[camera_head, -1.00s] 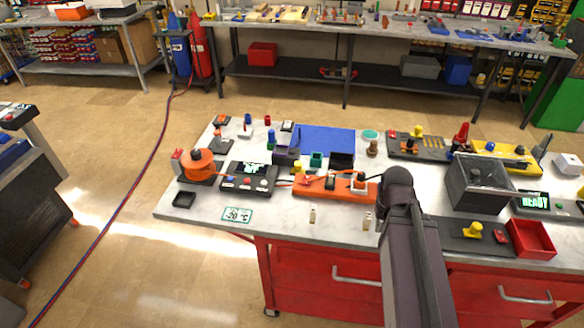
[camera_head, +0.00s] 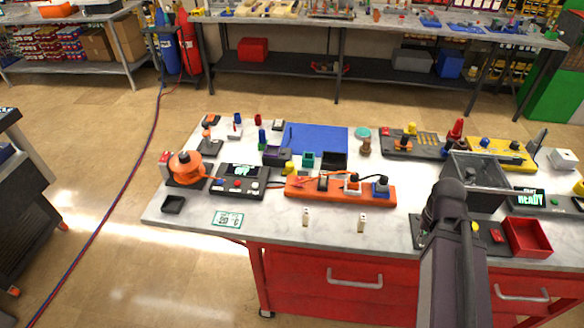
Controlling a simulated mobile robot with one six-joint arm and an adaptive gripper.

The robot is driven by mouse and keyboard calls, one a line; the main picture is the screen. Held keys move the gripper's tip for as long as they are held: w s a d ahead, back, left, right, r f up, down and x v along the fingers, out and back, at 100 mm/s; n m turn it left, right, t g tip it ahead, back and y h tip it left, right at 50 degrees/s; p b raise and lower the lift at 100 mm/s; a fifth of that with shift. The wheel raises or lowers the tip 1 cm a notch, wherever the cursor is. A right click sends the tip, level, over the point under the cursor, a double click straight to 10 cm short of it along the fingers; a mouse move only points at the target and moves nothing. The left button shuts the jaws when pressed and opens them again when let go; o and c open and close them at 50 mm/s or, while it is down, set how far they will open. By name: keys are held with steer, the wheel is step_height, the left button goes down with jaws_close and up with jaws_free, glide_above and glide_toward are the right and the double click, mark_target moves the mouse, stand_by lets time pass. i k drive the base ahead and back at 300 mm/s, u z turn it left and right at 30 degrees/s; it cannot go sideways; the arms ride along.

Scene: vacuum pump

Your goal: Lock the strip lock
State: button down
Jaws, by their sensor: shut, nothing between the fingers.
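The orange power strip (camera_head: 338,198) lies near the front middle of the marble-topped bench (camera_head: 277,217).
A black control box (camera_head: 240,182) and orange reel (camera_head: 186,166) stand left of the strip. A blue mat (camera_head: 320,138) lies behind. A grey bin (camera_head: 476,180) and red tray (camera_head: 528,237) are at right. Two small pale pieces stand in front of the strip.

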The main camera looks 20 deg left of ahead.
mark_target(290, 170)
steer(key=z, duration=0.25)
steer(key=k, duration=0.9)
steer(key=u, duration=0.6)
steer(key=i, duration=1)
steer(key=u, duration=0.05)
